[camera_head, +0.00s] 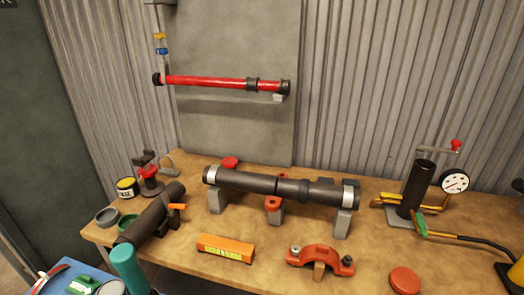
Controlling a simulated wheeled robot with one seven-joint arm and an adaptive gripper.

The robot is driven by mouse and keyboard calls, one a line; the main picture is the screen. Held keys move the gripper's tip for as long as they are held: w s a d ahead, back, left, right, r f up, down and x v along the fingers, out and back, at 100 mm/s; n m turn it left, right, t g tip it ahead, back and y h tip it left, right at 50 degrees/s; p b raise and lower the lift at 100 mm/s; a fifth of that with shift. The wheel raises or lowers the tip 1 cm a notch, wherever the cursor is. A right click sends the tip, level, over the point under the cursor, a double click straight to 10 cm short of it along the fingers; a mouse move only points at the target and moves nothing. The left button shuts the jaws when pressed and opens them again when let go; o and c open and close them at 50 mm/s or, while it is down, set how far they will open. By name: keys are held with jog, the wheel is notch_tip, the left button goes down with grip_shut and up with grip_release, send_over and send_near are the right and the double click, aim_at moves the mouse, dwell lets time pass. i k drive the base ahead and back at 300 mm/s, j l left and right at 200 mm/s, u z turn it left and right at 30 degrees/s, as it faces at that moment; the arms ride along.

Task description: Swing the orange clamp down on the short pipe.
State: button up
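A short dark pipe (150,215) lies slanted on the left part of the wooden bench. A clamp with a small orange lever (177,206) and a dark body is at the pipe's right side, near its upper end. The lever sticks out to the right, roughly level in the picture. Whether the clamp presses on the pipe is too small to tell. My gripper is not in view.
A long dark pipe (262,184) rests on grey blocks mid-bench. An orange level (226,248) and a red coupling (320,260) lie in front. A teal cylinder (128,268) stands at the front left. A pump with a gauge (454,182) is at right.

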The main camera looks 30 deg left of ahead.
aim_at(169, 206)
jog(key=l+u, duration=0.15)
jog(key=u, duration=0.25)
jog(key=l+u, duration=0.2)
jog(key=u, duration=0.2)
jog(key=l+u, duration=0.2)
jog(key=u, duration=0.2)
jog(key=l+u, duration=0.2)
jog(key=u, duration=0.2)
jog(key=l+u, duration=0.15)
jog(key=u, duration=0.25)
jog(key=i+j+z, duration=0.15)
jog(key=j, duration=0.15)
jog(key=i+j+z, duration=0.15)
jog(key=j, duration=0.15)
